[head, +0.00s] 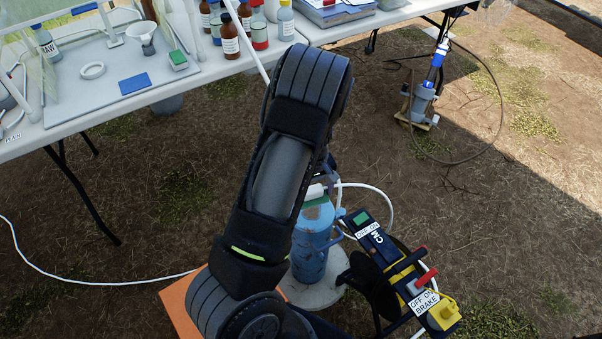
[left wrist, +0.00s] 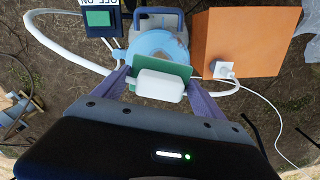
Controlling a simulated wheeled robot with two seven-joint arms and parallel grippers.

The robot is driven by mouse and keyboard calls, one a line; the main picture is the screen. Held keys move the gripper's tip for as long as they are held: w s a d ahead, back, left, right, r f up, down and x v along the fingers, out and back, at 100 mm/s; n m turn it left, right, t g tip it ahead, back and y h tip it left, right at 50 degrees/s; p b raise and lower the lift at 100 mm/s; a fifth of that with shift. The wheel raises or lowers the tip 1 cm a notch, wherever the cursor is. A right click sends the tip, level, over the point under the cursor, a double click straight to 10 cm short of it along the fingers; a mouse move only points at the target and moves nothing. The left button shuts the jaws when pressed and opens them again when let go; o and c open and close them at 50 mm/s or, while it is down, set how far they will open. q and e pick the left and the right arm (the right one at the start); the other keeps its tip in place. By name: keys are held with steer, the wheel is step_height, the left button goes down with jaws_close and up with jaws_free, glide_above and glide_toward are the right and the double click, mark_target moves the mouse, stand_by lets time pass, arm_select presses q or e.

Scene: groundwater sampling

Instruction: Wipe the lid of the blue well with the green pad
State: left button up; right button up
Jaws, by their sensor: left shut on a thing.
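The blue well (head: 310,254) stands on a pale round base on the ground, partly hidden behind my left arm. Its light blue lid (left wrist: 152,43) shows in the left wrist view. My left gripper (left wrist: 160,92) is shut on the green pad (left wrist: 178,70) by its white block-shaped handle (left wrist: 160,86). The pad lies over the near part of the lid; I cannot tell for sure whether it touches. In the head view the pad (head: 312,202) shows at the top of the well. My right gripper is not in view.
A yellow and black reel unit (head: 405,283) with switches stands right of the well. An orange box (head: 172,300) is at its left. A white hose (head: 388,205) loops round the well. The table (head: 70,118) with bottles stands behind. Open ground lies to the right.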

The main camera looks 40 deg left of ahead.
arm_select(q)
steer(key=s+a, duration=0.1)
steer(key=s+n+p, duration=0.1)
steer(key=shift+s+a+r, duration=0.1)
steer(key=shift+s+a, duration=0.25)
steer(key=shift+s, duration=0.15)
steer(key=shift+f, duration=0.25)
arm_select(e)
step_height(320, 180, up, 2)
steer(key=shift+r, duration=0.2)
